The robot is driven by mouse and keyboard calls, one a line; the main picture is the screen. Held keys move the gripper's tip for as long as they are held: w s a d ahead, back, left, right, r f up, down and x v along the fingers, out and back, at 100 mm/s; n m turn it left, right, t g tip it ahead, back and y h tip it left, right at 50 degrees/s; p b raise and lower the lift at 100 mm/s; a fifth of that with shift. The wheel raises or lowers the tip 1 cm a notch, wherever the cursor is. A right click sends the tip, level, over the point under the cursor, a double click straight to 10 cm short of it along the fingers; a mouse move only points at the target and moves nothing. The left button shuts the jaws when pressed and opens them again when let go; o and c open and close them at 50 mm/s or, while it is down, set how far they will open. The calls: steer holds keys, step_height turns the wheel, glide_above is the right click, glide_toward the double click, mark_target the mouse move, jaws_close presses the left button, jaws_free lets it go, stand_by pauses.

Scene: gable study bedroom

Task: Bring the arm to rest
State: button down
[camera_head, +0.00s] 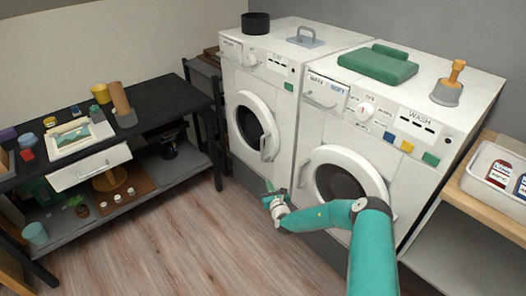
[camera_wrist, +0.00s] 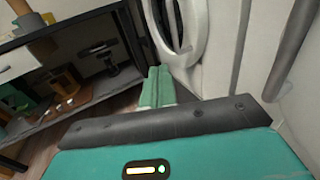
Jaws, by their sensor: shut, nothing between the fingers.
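My gripper (camera_head: 270,190) is at the end of my teal arm, in front of the two white machines in the head view. Its fingers look closed together, with nothing between them. In the wrist view the green fingers (camera_wrist: 157,88) lie side by side, pointing toward the lower part of a round machine door. The arm is bent, with its elbow in front of the right machine. I cannot tell how close the fingertips are to the left machine's front.
The left machine (camera_head: 262,140) and the washer (camera_head: 345,135) have round doors with handles. A black table (camera_head: 160,92) with a partly open white drawer (camera_head: 92,170) stands left. A wooden shelf (camera_head: 455,192) with a white bin (camera_head: 490,178) is at right. The wooden floor (camera_head: 190,255) is clear.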

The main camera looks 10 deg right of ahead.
steer(key=s+a+r+n+g+y, duration=0.1)
steer(key=a+r+n+y, duration=0.45)
steer(key=r, duration=0.25)
steer(key=s+a+r+n+g+y, duration=0.1)
steer(key=a+r+n+g+y, duration=0.1)
steer(key=a+r+n+y, duration=0.5)
steer(key=s+a+r+n+g, duration=0.3)
steer(key=s+r+n+g, duration=0.2)
steer(key=s+r+n, duration=0.15)
steer(key=s+a+r+n+g, duration=0.35)
steer(key=s+r+n, duration=0.2)
steer(key=r, duration=0.25)
steer(key=s+d+r+n+g+h, duration=0.2)
steer(key=s+r+n+h, duration=0.15)
steer(key=s, duration=0.55)
steer(key=s+d+r+n+g+h, duration=0.25)
steer(key=s+r, duration=0.25)
steer(key=s, duration=0.3)
steer(key=s+d+r+n+t+h, duration=0.2)
steer(key=s+d+r+h, duration=0.1)
steer(key=s+d, duration=0.4)
steer(key=s+d+r+n+t+h, duration=0.2)
steer(key=s+d+h, duration=0.3)
steer(key=s, duration=0.5)
steer(key=d, duration=0.2)
steer(key=shift+s+d+r+h, duration=0.2)
steer(key=shift+d+r+h, duration=0.1)
steer(key=shift+r+h, duration=0.1)
steer(key=c, duration=2.1)
jaws_free()
